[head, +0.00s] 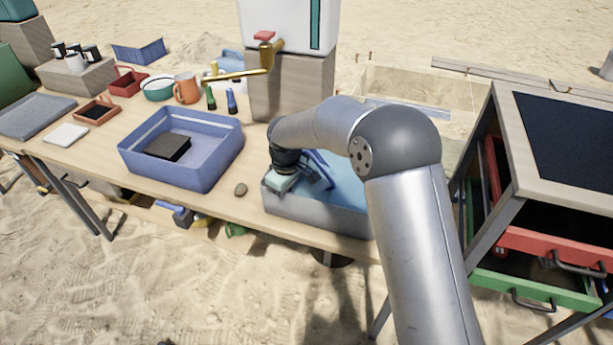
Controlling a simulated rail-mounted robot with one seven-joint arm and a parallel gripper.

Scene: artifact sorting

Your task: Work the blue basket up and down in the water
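A grey basin (318,213) with blue water (345,180) stands on the table in the middle of the view, partly behind my arm. My gripper (284,182) points down at the basin's left side, low over the water. Dark blue bars of what looks like the blue basket (318,168) show just right of my gripper, inside the basin. Most of the basket is hidden by my arm. My fingertips are too small and covered to show whether they are closed on it.
A blue tub (190,180) with a dark block stands left of the basin. A white tank with a brass tap (262,62) stands behind. A drawer cabinet (550,140) with open red and green drawers stands right.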

